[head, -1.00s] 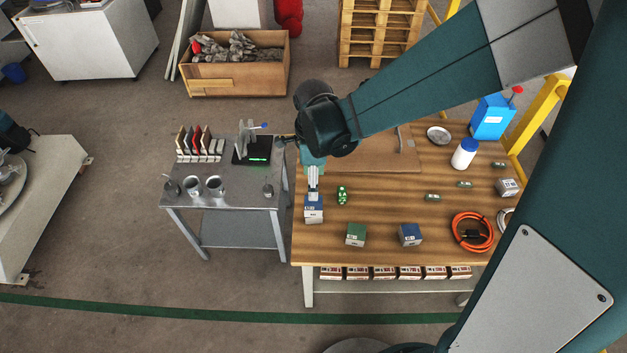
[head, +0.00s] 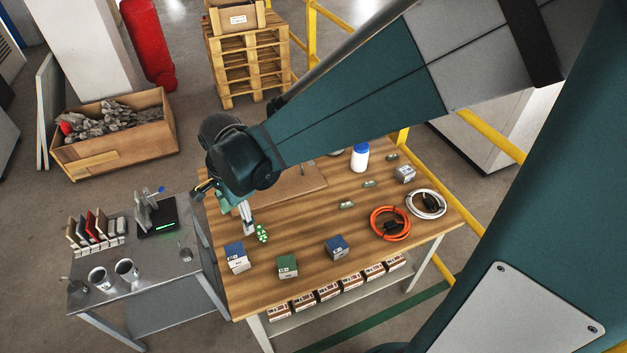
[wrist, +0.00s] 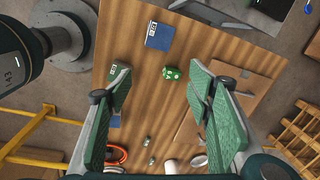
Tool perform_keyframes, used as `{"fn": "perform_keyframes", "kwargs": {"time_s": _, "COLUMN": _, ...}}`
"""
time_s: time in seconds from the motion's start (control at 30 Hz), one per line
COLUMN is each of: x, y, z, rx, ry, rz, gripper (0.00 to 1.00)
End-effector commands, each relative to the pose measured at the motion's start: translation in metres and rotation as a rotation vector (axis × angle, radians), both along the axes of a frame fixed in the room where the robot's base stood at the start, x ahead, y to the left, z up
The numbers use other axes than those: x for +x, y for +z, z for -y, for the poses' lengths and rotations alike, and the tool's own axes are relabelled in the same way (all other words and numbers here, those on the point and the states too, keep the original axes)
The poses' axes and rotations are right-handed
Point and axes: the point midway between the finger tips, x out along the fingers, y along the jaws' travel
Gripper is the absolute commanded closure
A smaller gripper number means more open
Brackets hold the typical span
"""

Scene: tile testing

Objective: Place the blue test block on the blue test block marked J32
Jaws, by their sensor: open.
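A blue block (head: 235,249) with a pale marked front stands near the left edge of the wooden table. It also shows in the wrist view (wrist: 160,37), ahead of the fingers, with a white label. A second blue block (head: 337,243) stands further right; in the wrist view (wrist: 115,122) it is mostly hidden by a finger. I cannot read the markings, so I cannot tell which is J32. My gripper (head: 248,222) is open and empty, above the table just behind the left blue block. In the wrist view its fingers (wrist: 153,85) are wide apart.
A green block (head: 287,262) stands between the blue blocks. A green spotted object (head: 262,234) lies close beside the fingers. Orange (head: 389,224) and white (head: 427,204) cable coils lie to the right. A grey side table (head: 180,297) with cups adjoins on the left.

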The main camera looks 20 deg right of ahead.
Motion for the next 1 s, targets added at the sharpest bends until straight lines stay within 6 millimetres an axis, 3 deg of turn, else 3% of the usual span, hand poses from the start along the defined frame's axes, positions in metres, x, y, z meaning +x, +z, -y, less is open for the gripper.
{"fn": "perform_keyframes", "kwargs": {"time_s": 0.4, "x": -0.02, "y": 0.052, "z": 0.05, "rx": -0.026, "ry": 0.287, "rz": 0.129, "gripper": 0.49}}
{"fn": "perform_keyframes", "kwargs": {"time_s": 1.0, "x": -0.06, "y": 0.105, "z": 0.114, "rx": -0.154, "ry": 0.692, "rz": 0.307, "gripper": 0.49}}
